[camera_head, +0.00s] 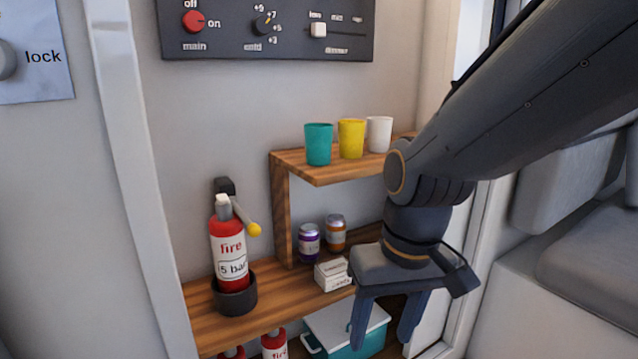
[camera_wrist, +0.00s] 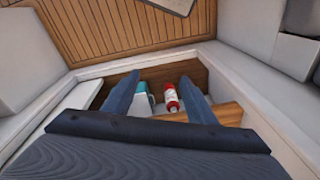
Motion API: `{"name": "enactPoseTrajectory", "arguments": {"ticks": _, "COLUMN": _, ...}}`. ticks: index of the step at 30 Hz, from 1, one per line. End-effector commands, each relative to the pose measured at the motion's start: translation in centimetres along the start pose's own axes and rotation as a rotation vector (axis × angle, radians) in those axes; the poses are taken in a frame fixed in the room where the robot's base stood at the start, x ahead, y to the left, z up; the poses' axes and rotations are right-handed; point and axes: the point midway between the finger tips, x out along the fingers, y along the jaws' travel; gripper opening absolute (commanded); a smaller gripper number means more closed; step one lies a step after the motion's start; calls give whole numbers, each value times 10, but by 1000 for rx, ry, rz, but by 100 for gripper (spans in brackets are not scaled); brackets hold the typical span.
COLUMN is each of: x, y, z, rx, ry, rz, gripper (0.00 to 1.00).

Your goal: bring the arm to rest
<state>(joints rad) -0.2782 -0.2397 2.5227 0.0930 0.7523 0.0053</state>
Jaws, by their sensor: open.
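My gripper (camera_head: 383,322) hangs from my dark arm on the right of the head view, fingers pointing down. It is open, with nothing between its fingers. It is in front of the right part of the wooden shelves, apart from the things there. In the wrist view the two fingers of my gripper (camera_wrist: 166,92) stand apart. Between and beyond them, lower down, show a red bottle (camera_wrist: 171,102) and a teal and white box (camera_wrist: 143,104).
A fire extinguisher (camera_head: 229,252) stands in a dark holder on the lower shelf (camera_head: 200,322). Jars, a small white box (camera_head: 332,275) and a teal cooler (camera_head: 345,328) are near my gripper. Cups, including a yellow one (camera_head: 351,139), stand on the upper shelf. Grey seats (camera_head: 590,240) are at right.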

Motion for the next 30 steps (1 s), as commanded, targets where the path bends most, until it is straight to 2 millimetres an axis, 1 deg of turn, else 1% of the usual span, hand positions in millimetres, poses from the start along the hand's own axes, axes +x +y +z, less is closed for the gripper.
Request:
{"name": "enactPoseTrajectory", "arguments": {"ticks": 1, "x": 5, "y": 7, "z": 22, "rx": 3, "ry": -56, "rz": 10, "gripper": 52}}
{"name": "enactPoseTrajectory", "arguments": {"ticks": 2, "x": 7, "y": 11, "z": 35, "rx": 3, "ry": -89, "rz": 15, "gripper": 52}}
{"name": "enactPoseTrajectory", "arguments": {"ticks": 3, "x": 3, "y": 14, "z": 40, "rx": 8, "ry": -107, "rz": 19, "gripper": 52}}
{"name": "enactPoseTrajectory", "arguments": {"ticks": 5, "x": -7, "y": 17, "z": 37, "rx": 23, "ry": -99, "rz": 24, "gripper": 52}}
{"name": "enactPoseTrajectory", "arguments": {"ticks": 11, "x": -29, "y": 36, "z": 36, "rx": 77, "ry": -97, "rz": 39, "gripper": 52}}
{"name": "enactPoseTrajectory", "arguments": {"ticks": 18, "x": -60, "y": 63, "z": 40, "rx": 156, "ry": -98, "rz": 62, "gripper": 52}}
{"name": "enactPoseTrajectory", "arguments": {"ticks": 21, "x": -70, "y": 73, "z": 42, "rx": 183, "ry": -97, "rz": 68, "gripper": 52}}
{"name": "enactPoseTrajectory", "arguments": {"ticks": 25, "x": -77, "y": 82, "z": 44, "rx": 206, "ry": -97, "rz": 74, "gripper": 52}}
{"name": "enactPoseTrajectory", "arguments": {"ticks": 30, "x": -78, "y": 85, "z": 44, "rx": 216, "ry": -96, "rz": 77, "gripper": 52}}
